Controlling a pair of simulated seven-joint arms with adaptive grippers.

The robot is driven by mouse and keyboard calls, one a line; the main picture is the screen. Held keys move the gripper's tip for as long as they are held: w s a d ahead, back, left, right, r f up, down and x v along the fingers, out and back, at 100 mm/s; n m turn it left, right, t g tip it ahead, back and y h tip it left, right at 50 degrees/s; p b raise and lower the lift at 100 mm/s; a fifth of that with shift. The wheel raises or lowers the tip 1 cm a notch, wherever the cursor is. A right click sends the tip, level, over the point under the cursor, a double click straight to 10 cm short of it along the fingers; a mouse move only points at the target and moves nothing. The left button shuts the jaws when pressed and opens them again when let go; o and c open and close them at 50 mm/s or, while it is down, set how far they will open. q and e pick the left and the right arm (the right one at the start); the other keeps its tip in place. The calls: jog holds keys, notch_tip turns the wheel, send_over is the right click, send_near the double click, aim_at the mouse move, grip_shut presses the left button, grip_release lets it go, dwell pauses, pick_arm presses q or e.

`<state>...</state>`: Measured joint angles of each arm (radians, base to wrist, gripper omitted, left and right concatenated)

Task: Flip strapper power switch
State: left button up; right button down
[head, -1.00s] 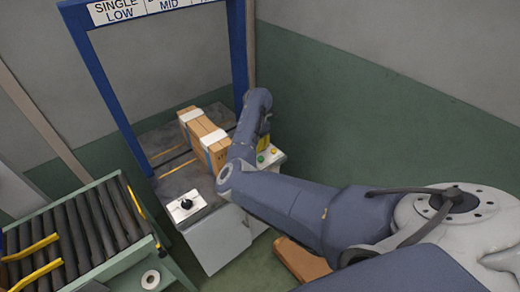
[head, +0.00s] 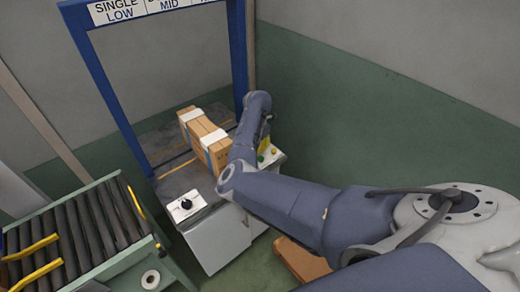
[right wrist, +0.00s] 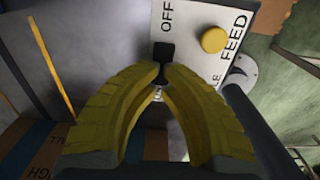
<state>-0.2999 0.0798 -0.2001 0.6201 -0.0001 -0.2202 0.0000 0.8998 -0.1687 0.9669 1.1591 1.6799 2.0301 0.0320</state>
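The strapper's power switch (right wrist: 163,51) is a small black toggle below the word OFF on a white panel in the right wrist view. My right gripper (right wrist: 162,78) has its yellow fingers drawn together, tips at the lower end of the switch. I cannot tell whether they touch it. No object shows between the fingers. In the head view, my right arm reaches over the strapper's right end; a bit of yellow gripper (head: 265,142) shows beside the panel and the switch is hidden.
A brown box (head: 205,139) with white bands stands on the strapper table, under a blue frame (head: 102,82). A black knob (head: 187,204) sits at the front left. A yellow button (right wrist: 214,39) is close beside the switch. A roller conveyor (head: 75,235) stands left.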

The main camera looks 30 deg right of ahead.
jog(key=shift+s+f, duration=0.1)
jog(key=shift+r, duration=3.45)
